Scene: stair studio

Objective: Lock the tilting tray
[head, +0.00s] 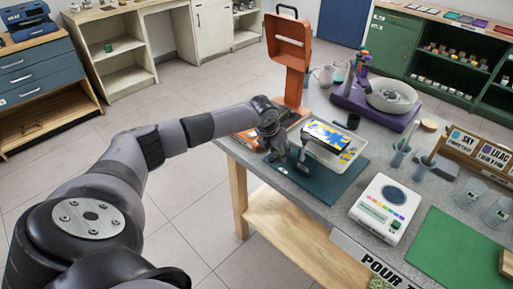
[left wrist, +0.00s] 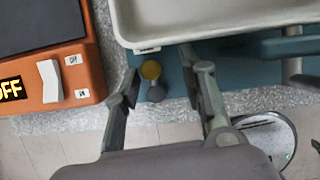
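The pale tray (head: 342,166) stands over a teal base (head: 290,184) near the table's left edge. In the left wrist view, the tray's rim (left wrist: 180,38) crosses the top. My left gripper (head: 290,156) is at the tray's near left side. Its fingers (left wrist: 167,88) are apart, one on each side of the knob, with visible gaps. Whether the tray is tilted is unclear. My right gripper is out of view.
An orange upright machine (head: 292,60) stands behind my gripper. Its base, with a white rocker switch (left wrist: 52,80) and an "OFF" display (left wrist: 11,90), lies left in the wrist view. A white scale-like device (head: 384,206) and a purple wheel (head: 374,104) share the grey table.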

